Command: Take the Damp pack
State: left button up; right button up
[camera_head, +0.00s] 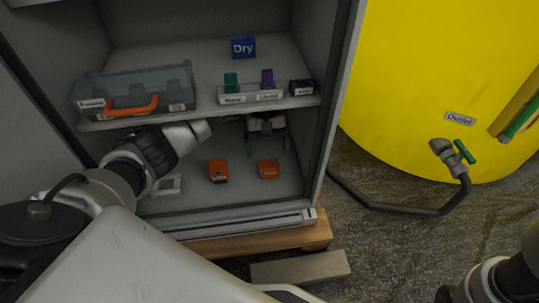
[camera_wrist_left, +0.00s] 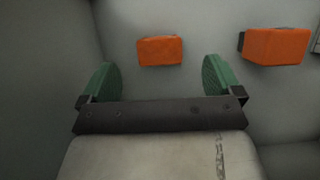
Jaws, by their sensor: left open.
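Two orange packs lie on the lower shelf of the cabinet, a left one (camera_head: 218,170) and a right one (camera_head: 268,169). Their labels are too small to read, so I cannot tell which is the Damp pack. My left gripper (camera_head: 267,150) is open and empty, reaching in under the upper shelf, just behind the right pack in the picture. In the left wrist view, one orange pack (camera_wrist_left: 160,51) shows beyond and between the open green fingers (camera_wrist_left: 161,70). The other orange pack (camera_wrist_left: 276,46) is to the right, outside them. My right gripper is not in view.
The upper shelf (camera_head: 200,120) holds a clear case with an orange handle (camera_head: 132,106), a blue "Dry" block (camera_head: 243,47) and a white holder with green and purple pieces (camera_head: 250,96). Cabinet walls flank my arm. A yellow tank (camera_head: 430,70) stands right.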

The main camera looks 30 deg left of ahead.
aim_at(269, 163)
pick_arm(q)
jog(key=shift+w+f, duration=0.15)
jog(key=shift+f, duration=0.45)
jog(key=b+x, duration=0.2)
jog(key=x, duration=0.4)
jog(key=shift+s+d+f, duration=0.1)
jog(key=shift+s+f, duration=0.05)
jog(key=shift+s, duration=0.1)
jog(key=c, duration=1)
